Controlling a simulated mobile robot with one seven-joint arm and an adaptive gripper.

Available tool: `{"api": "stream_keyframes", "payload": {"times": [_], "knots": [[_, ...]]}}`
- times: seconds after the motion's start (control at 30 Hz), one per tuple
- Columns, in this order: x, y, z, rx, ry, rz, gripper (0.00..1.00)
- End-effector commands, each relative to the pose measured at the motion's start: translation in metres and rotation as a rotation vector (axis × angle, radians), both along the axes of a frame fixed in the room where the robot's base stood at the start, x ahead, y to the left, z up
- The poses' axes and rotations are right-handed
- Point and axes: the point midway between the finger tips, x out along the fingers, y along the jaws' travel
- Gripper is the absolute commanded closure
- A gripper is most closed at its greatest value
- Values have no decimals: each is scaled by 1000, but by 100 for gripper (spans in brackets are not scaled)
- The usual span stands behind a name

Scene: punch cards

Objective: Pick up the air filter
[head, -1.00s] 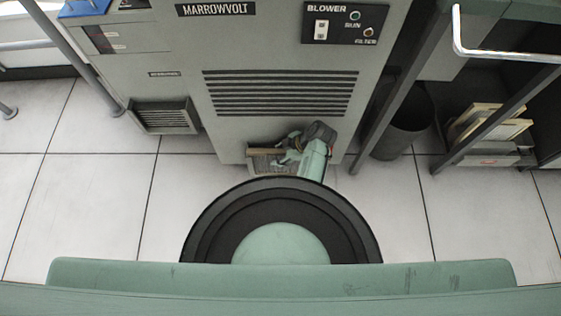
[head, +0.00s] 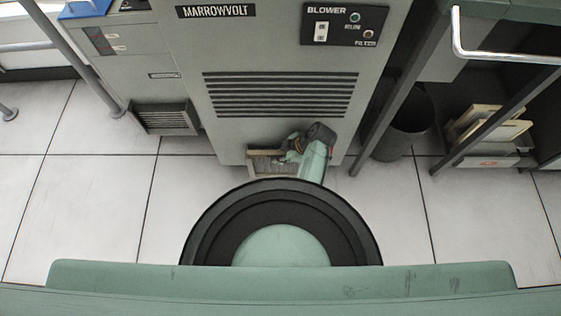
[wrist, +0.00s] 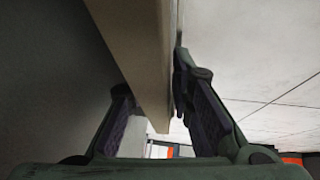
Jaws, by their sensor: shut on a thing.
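The air filter (head: 262,166), a pleated grey panel with a tan frame, stands at the foot of the grey machine (head: 225,130), below its wide louvres. My gripper (head: 289,154) is at the right part of the filter, partly covering it. In the wrist view, the filter's tan frame (wrist: 138,55) runs edge-on between the two fingers of my gripper (wrist: 160,100). The gripper is shut on this frame, with a finger on each side. Whether the filter's lower edge touches the floor is hard to tell.
A dark bin (head: 408,125) stands right of the machine, behind a dark frame leg. A shelf (head: 530,165) at the right holds several tan-framed panels (head: 492,127). A small grille (head: 165,118) juts out at the left. Open tiled floor (head: 95,200) lies to both sides.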

Motion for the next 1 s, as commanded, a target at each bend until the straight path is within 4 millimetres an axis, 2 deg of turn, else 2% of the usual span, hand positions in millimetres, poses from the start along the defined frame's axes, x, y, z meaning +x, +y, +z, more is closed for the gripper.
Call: {"api": "stream_keyframes", "payload": {"times": [0.17, 0.37, 0.57, 1.0], "knots": [[3, -1, 3, 0, -8, -4, 100], [4, -1, 21, 0, -12, -3, 100], [4, -1, 56, -2, -14, -3, 100], [4, -1, 145, -1, -14, -4, 100]]}}
